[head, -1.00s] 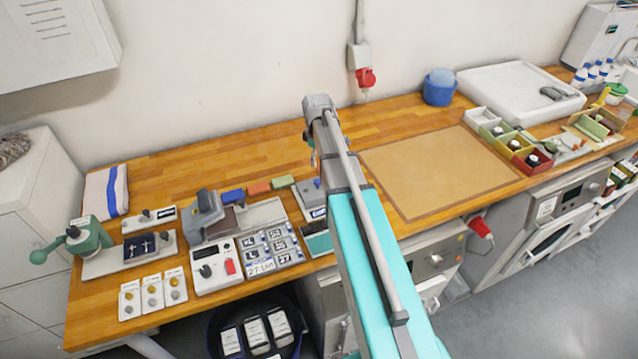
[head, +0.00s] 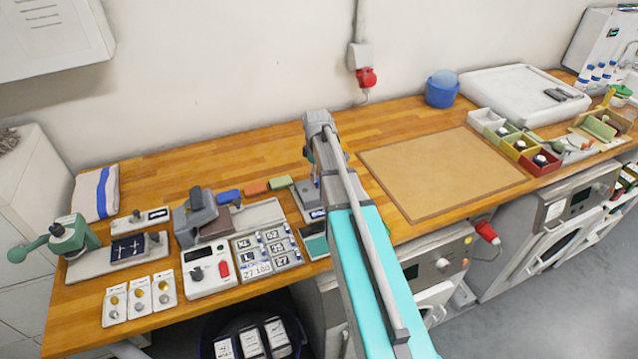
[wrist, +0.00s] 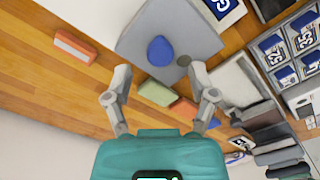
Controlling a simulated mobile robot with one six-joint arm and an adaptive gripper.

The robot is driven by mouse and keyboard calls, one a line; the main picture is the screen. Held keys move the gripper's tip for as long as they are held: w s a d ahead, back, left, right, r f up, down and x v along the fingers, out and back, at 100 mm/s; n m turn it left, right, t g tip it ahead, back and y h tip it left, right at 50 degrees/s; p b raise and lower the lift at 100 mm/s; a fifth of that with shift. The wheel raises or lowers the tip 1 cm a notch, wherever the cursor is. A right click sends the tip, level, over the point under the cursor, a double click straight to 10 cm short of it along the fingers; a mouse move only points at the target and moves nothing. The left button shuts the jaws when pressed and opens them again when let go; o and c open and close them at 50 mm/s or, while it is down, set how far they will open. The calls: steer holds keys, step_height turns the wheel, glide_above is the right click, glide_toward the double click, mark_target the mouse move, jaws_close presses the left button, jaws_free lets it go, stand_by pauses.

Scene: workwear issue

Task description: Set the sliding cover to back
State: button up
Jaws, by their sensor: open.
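A grey plate with a blue knob lies on the bench near its front edge, apparently the sliding cover (head: 308,192). A dark blue label marked "G" shows at its front side. In the wrist view the cover (wrist: 165,25) appears at the top middle, with the blue knob (wrist: 160,51) upright on it. My gripper (wrist: 160,72) is open and empty above the bench, its two fingers spread to either side of the knob in that picture. I cannot tell the height gap. In the head view my arm hides part of the cover and most of the gripper.
Left of the cover are small blocks, including a green one (head: 280,182), a panel of numbered tiles (head: 267,253) and a grey press-like device (head: 195,218). A tan mat (head: 440,172) lies bare to the right. The bench behind the blocks is clear.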

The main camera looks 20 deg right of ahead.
mark_target(313, 189)
steer(key=shift+f+b, duration=1.1)
steer(key=shift+f, duration=0.3)
jaws_close()
